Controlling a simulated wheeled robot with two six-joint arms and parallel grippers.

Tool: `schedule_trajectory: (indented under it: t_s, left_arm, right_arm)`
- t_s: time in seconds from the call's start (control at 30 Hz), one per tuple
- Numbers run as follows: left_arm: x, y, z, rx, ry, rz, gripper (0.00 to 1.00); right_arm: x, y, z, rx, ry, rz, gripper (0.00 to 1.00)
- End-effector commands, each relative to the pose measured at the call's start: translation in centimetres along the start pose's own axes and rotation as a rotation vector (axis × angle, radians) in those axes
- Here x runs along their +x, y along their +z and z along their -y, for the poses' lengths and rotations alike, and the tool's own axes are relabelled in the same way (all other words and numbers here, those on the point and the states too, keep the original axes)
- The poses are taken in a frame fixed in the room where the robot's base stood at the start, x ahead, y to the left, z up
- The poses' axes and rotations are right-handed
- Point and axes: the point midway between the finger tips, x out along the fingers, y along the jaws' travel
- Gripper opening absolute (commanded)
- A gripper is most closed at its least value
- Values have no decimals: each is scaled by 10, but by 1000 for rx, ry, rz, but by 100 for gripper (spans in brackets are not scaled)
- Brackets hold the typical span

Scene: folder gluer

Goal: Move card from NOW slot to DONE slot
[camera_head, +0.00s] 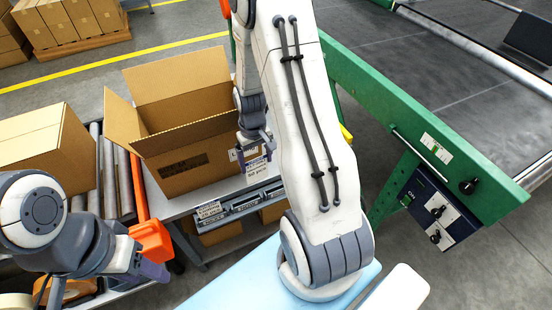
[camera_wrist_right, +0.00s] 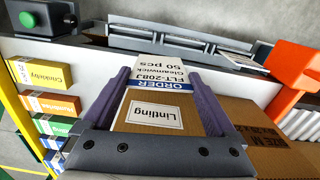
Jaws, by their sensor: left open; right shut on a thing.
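The card (camera_wrist_right: 160,75) is white with a blue ORDER stripe and text reading FLT-208J, Cleanwick, 50 pcs. My right gripper (camera_wrist_right: 160,92) is shut on it, with a purple finger at each side. In the head view the card (camera_head: 258,167) hangs below my right gripper (camera_head: 255,142), in front of the open carton and above the grey slotted rack (camera_head: 243,207). The rack also shows ahead of the card in the right wrist view (camera_wrist_right: 140,42). White labels are on its front; I cannot read which is NOW or DONE. My left gripper (camera_head: 155,272) is open and apart from the rack.
An open carton (camera_head: 185,170) stands behind the rack on a grey table. A closed carton (camera_head: 40,150) sits on rollers at left, near an orange part (camera_head: 152,240). A green machine frame (camera_head: 410,120) is at right. Coloured labelled packs (camera_wrist_right: 50,103) show in the wrist view.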

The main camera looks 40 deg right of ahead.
Motion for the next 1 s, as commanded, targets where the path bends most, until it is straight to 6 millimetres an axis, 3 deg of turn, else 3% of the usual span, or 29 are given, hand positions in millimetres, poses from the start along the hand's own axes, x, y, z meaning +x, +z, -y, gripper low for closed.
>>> schedule_trajectory:
  t_s: [0.1, 0.3, 1.0]
  left_arm:
    - [-8, 0, -1, 0, 0, 0, 50]
    - [-12, -1, -1, 0, 0, 0, 50]
    - [23, 1, 2, 0, 0, 0, 50]
  right_arm:
    - [11, 10, -33, 50, -1, 4, 43]
    - [24, 21, -62, 88, -1, 2, 43]
    - [61, 21, -64, 87, 0, 0, 43]
